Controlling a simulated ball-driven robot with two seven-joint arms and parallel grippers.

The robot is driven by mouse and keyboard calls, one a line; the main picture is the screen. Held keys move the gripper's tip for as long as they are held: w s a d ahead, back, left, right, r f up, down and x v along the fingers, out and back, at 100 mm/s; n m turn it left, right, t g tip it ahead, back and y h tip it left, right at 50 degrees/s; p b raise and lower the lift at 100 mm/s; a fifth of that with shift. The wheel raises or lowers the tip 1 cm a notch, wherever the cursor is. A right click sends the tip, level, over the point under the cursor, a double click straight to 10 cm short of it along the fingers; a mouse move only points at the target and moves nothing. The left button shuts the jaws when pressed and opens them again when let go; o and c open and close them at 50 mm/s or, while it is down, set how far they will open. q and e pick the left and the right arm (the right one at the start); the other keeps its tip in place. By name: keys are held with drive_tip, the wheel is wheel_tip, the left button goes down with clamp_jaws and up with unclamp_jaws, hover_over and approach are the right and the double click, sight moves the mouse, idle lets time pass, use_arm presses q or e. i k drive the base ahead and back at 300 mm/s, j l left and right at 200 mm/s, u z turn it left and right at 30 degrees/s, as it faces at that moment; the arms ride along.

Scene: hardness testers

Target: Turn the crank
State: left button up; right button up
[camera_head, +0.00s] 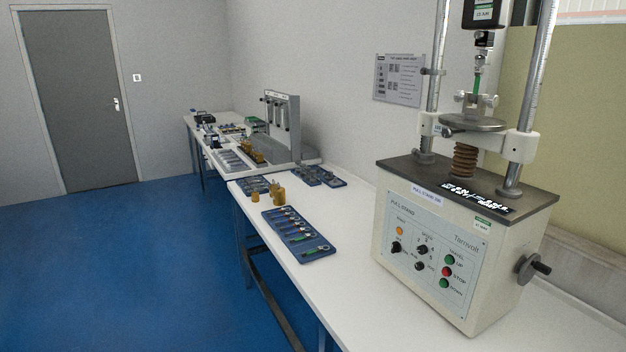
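The crank (531,268) is a dark handwheel with a short handle knob that sticks out to the right. It sits low on the right side of the cream pull-stand tester (407,255). The tester stands on the white bench and has a front panel with knobs and green and red buttons. Two metal columns rise from its dark top, with a round plate and a threaded screw between them. Neither of my grippers shows in the head view, and nothing is touching the crank.
A blue tray (298,236) with several small tools lies on the white bench (345,285) left of the tester. Brass weights (279,194) stand behind it. Another grey apparatus (284,128) is farther back. Blue floor (130,260) is clear at left. A wall is close behind the crank.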

sight(528, 269)
drive_tip(key=i+z, duration=0.2)
drive_tip(key=z, duration=0.15)
drive_tip(key=i+j+z, duration=0.2)
drive_tip(key=z, duration=0.15)
drive_tip(key=i+j+z, duration=0.15)
drive_tip(key=z, duration=0.25)
